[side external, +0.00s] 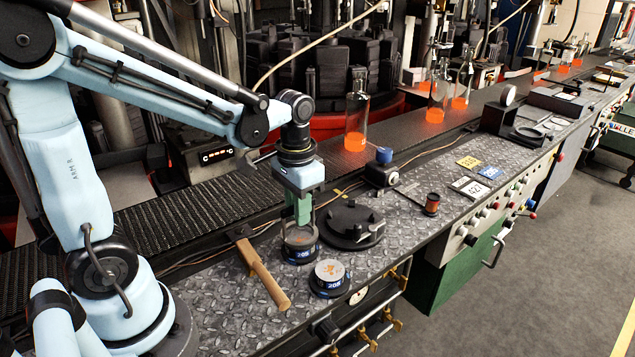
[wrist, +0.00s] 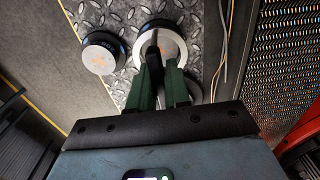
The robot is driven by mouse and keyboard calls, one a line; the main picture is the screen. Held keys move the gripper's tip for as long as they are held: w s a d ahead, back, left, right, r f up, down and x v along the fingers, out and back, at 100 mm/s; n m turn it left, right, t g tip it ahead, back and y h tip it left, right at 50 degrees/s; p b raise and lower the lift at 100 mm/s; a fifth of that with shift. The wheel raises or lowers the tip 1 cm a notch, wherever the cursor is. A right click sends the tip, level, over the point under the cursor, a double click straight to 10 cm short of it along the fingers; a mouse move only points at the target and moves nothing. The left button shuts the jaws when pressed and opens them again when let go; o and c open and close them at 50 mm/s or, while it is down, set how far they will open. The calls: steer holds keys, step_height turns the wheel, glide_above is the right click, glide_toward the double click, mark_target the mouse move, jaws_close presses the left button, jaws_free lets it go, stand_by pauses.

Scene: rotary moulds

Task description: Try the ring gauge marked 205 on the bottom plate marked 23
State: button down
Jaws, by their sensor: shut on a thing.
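My gripper (side external: 300,222) has its green fingers pointing down and closed over a dark upright part above a round piece; its fingers (wrist: 160,75) also show in the wrist view. A pale ring (wrist: 174,47), which looks like the ring gauge, lies around or on that piece; the fingers partly hide it. A blue label reading 205 (side external: 303,254) is on the piece's side. A second round plate (side external: 330,270) stands apart in front, with a grey top, orange marks and a similar label; it is at left in the wrist view (wrist: 100,55). I cannot read a 23.
A black round lid-like piece (side external: 352,228) lies close right of my gripper. A wooden-handled hammer (side external: 265,278) lies to the left. A small dark can (side external: 432,204) and number tags (side external: 470,187) are farther right. Glowing bottles (side external: 356,115) stand on the conveyor behind.

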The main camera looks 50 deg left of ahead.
steer(key=shift+f, duration=0.65)
stand_by(0.7)
steer(key=shift+r, duration=0.15)
stand_by(0.3)
steer(key=shift+r, duration=2.35)
